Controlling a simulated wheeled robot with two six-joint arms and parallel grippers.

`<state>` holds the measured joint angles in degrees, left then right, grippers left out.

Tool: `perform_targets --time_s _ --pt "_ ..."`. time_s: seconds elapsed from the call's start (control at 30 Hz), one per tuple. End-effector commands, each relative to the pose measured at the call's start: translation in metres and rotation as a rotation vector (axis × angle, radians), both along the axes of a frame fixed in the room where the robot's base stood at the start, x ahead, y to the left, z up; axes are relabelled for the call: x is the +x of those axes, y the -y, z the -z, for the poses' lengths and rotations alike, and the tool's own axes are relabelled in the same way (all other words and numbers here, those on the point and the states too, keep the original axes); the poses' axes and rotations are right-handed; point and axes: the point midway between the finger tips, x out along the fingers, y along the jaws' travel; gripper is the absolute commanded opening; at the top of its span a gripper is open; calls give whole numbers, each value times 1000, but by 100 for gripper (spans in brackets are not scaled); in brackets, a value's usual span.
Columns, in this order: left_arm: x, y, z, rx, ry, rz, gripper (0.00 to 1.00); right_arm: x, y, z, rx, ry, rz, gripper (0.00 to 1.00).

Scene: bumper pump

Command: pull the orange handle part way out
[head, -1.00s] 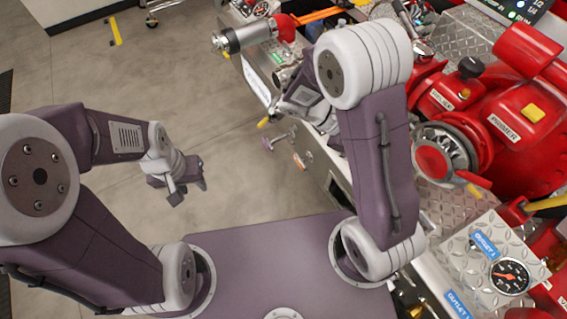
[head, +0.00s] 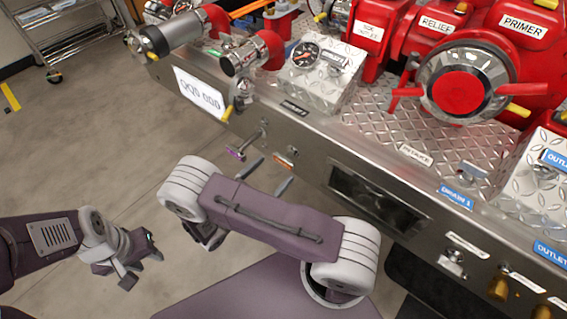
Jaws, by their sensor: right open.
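A small orange piece (head: 283,160), which looks like the orange handle, is on the front face of the metal panel. It is too small to tell whether it sticks out. My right gripper (head: 268,176) is open and points up and right toward the panel. Its two fingers lie just below and left of the orange piece, apart from each other with nothing between them. Its palm is hidden behind my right arm. My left gripper (head: 140,268) is low at the left, over the floor and well away from the panel. Its jaw gap is unclear.
A purple-ended T-handle (head: 237,153) sticks out left of the orange piece. A valve with a yellow lever (head: 230,112) hangs further up. A dark recessed opening (head: 378,198) lies to the right. The floor (head: 110,160) at left is clear; a wheeled cart (head: 75,35) stands behind.

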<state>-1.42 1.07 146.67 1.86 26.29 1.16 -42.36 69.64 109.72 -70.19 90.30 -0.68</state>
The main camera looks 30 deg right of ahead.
Motion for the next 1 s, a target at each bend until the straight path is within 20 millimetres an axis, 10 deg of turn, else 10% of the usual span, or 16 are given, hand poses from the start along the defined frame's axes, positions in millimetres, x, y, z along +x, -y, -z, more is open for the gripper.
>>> perform_targets --time_s 0.3,0.63,1.0 --pt "0 0 14 0 -1 0 36 21 51 2 2 0 3 95" --pt "0 0 14 0 -1 0 36 23 56 0 3 1 0 92" --pt "0 0 14 0 -1 0 36 23 56 0 2 0 1 0"
